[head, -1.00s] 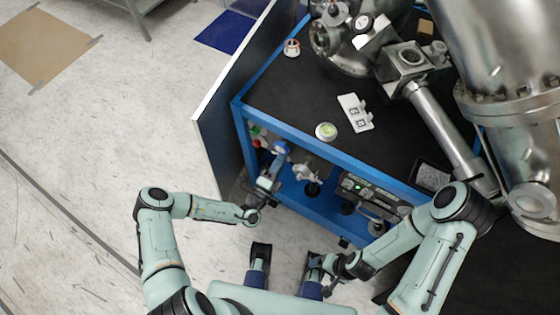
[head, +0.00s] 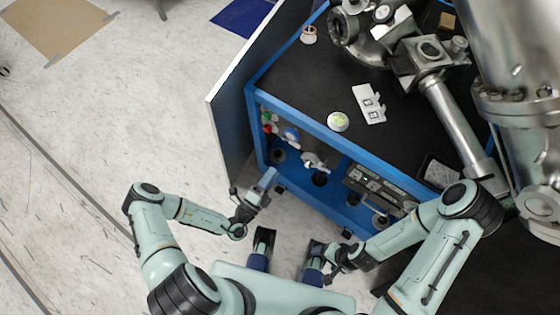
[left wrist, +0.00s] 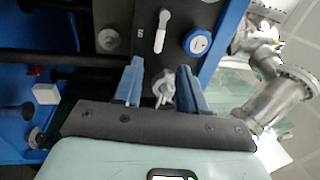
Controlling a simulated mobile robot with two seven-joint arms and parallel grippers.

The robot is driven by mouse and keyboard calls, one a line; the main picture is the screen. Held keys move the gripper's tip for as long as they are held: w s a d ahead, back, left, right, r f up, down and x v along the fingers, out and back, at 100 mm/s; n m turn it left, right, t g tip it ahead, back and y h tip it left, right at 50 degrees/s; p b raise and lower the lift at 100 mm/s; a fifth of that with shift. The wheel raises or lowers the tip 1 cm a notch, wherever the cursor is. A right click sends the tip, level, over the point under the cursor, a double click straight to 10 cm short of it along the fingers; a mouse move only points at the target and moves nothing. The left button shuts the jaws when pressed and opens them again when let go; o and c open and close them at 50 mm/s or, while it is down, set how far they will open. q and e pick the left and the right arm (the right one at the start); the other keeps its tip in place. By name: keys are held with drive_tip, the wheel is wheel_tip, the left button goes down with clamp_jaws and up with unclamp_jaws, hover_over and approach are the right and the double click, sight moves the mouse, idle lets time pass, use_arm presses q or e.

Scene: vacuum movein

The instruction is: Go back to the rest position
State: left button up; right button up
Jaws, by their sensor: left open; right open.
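My left gripper (head: 268,178) is in front of the blue-framed cabinet (head: 330,140), apart from its open front. In the left wrist view its two blue fingers (left wrist: 160,85) are spread with nothing held. A metal valve handle (left wrist: 164,84) shows between them, farther off. My right gripper (head: 332,268) is low in front of my base, partly hidden by its own wrist, and I see nothing held in it.
The cabinet front has a blue gauge (head: 291,136), a lever valve (head: 314,161) and a control box (head: 375,186).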

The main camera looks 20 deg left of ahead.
use_arm(q)
drive_tip(key=shift+v, duration=1.1)
